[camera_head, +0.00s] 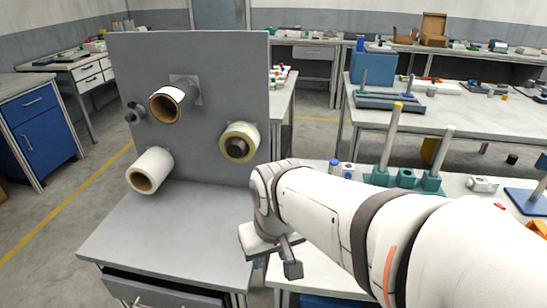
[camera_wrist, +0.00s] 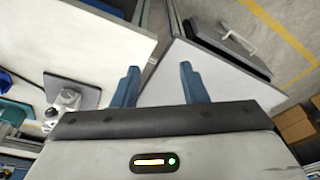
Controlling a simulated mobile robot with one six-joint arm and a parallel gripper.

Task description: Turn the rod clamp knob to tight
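A small dark grey knob-like part (camera_head: 134,114) sticks out of the upright grey panel (camera_head: 215,75) at its left edge; it may be the rod clamp knob, and its setting is too small to tell. A film roll (camera_head: 165,106) on a rod is to its right. Another roll (camera_head: 239,142) with a dark hub is further right, and a white roll (camera_head: 152,168) is below. My gripper (camera_head: 272,256) is low, right of the grey bench and well away from the panel. In the wrist view my gripper (camera_wrist: 158,82) has its two fingers apart with nothing between them.
The grey bench top (camera_head: 165,235) in front of the panel is clear, with a drawer (camera_head: 160,290) below. A white table (camera_head: 465,215) at right carries a green stand (camera_head: 405,178) with upright rods. Cardboard boxes (camera_wrist: 297,125) show in the wrist view.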

